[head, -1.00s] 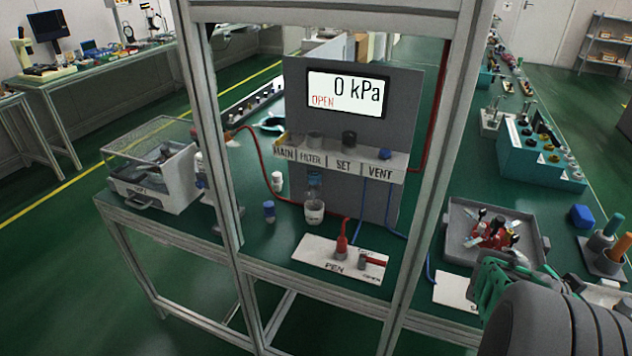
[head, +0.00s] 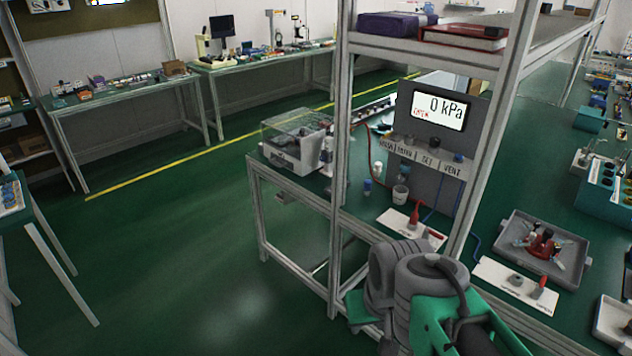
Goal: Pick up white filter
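I cannot tell for sure which thing is the white filter. A small white cylinder (head: 377,168) stands upright on the green bench, left of the grey gauge panel (head: 458,176). A pale cup-like piece (head: 400,194) stands in front of the panel, below its labelled shelf (head: 418,157), one label of which earlier reads FILTER. A small blue-and-white bottle (head: 367,187) stands to its left. My arm's grey and green links show at the bottom, in front of the bench. My gripper's fingers cannot be made out.
A frame post (head: 341,150) and another post (head: 497,130) stand before the bench, with a shelf overhead. A clear-lidded box (head: 298,140) sits at the bench's left end. A white plate with red fittings (head: 408,230) and a grey tray (head: 545,222) lie rightward. Open floor is left.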

